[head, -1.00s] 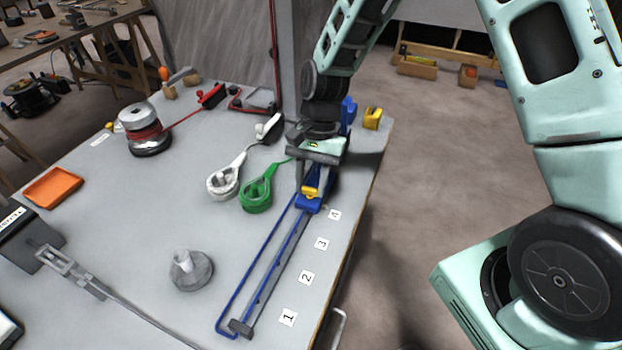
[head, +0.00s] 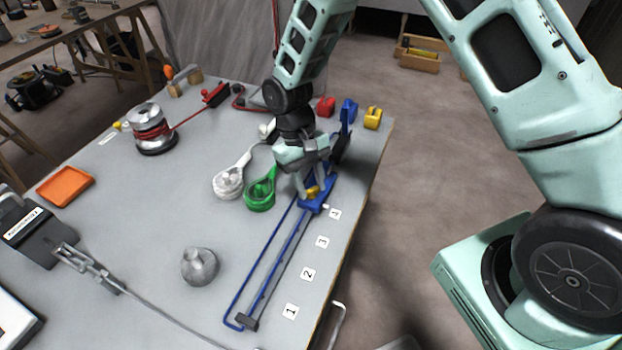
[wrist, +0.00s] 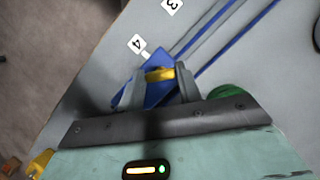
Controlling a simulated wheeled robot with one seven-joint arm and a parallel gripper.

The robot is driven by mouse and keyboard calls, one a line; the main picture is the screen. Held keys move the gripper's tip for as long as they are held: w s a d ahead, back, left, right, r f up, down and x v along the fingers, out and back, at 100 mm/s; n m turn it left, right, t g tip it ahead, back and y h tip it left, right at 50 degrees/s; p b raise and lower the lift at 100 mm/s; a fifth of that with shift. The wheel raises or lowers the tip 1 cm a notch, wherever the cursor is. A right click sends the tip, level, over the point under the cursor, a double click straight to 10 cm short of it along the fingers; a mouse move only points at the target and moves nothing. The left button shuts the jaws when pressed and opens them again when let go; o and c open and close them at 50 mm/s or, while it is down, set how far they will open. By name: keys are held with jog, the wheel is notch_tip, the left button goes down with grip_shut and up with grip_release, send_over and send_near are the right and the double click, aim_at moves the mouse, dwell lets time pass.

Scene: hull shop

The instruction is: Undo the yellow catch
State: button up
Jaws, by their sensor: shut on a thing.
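The yellow catch (head: 312,192) sits on a blue car (head: 316,207) at the far end of a blue-edged track (head: 270,280), beside the label 4. My gripper (head: 309,188) reaches down onto the catch. In the wrist view the yellow catch (wrist: 160,74) lies across the blue car (wrist: 158,60), between the two grey fingertips (wrist: 160,84). The jaws are shut on it. The fingers and palm hide part of the car.
A grey knobbed disc (head: 199,267) is left of the track. The bench's right edge is near.

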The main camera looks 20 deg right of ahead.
jog(key=n+h, duration=0.1)
jog(key=n, duration=0.2)
jog(key=n+t+h, duration=0.1)
jog(key=n, duration=0.2)
jog(key=shift+a+n+p, duration=0.2)
jog(key=shift+n+p, duration=0.15)
jog(key=shift+n, duration=0.05)
jog(key=shift+t, duration=0.3)
jog(key=o, duration=1)
jog(key=shift+r, duration=0.1)
jog(key=v, duration=0.5)
jog(key=b+v, duration=0.1)
jog(key=v, duration=0.5)
jog(key=b+v, duration=0.1)
jog(key=v, duration=0.5)
jog(key=shift+a, duration=0.35)
